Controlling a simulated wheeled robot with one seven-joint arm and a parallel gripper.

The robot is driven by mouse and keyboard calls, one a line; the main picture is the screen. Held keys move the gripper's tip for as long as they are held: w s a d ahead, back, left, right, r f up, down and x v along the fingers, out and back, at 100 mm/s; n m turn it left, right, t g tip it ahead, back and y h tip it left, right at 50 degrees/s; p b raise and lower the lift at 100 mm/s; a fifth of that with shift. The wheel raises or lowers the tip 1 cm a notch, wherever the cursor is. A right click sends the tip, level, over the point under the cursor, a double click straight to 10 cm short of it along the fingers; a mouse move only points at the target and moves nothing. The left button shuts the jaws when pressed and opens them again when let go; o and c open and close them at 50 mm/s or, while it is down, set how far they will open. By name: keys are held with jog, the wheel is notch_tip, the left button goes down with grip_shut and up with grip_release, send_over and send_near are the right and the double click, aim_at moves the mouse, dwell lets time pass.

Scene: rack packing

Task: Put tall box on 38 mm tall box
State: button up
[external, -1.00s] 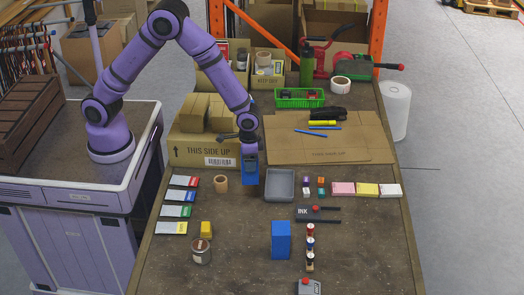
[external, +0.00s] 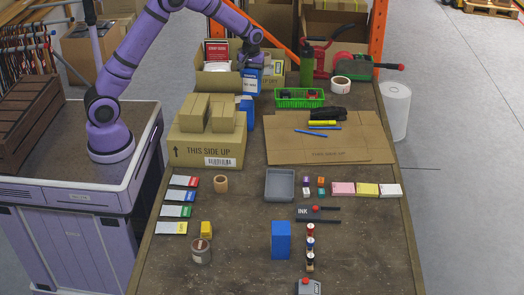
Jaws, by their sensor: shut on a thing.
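My gripper (external: 251,64) is at the far end of the bench, pointing down, shut on a blue tall box (external: 252,80). The held box hangs upright in front of the open cartons at the back. Another blue box (external: 248,119) stands below it in the picture, beside the closed cardboard box and partly hidden by it. I cannot tell from size which one is the 38 mm tall box.
A cardboard box (external: 205,149) with smaller cartons on top stands left of the second blue box. A green basket (external: 299,104) is to the right, and a flat cardboard sheet (external: 351,145) lies nearby. A grey tray (external: 280,198) sits mid-bench.

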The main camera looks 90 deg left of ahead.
jog(key=s+a+n, duration=0.2)
jog(key=s+a, duration=0.1)
jog(key=a, duration=0.2)
notch_tip(320, 180, down, 8)
jog(key=shift+w+f, duration=0.1)
jog(key=shift+f, duration=0.15)
jog(key=shift+f, duration=0.1)
jog(key=o, duration=1.1)
notch_tip(320, 180, up, 12)
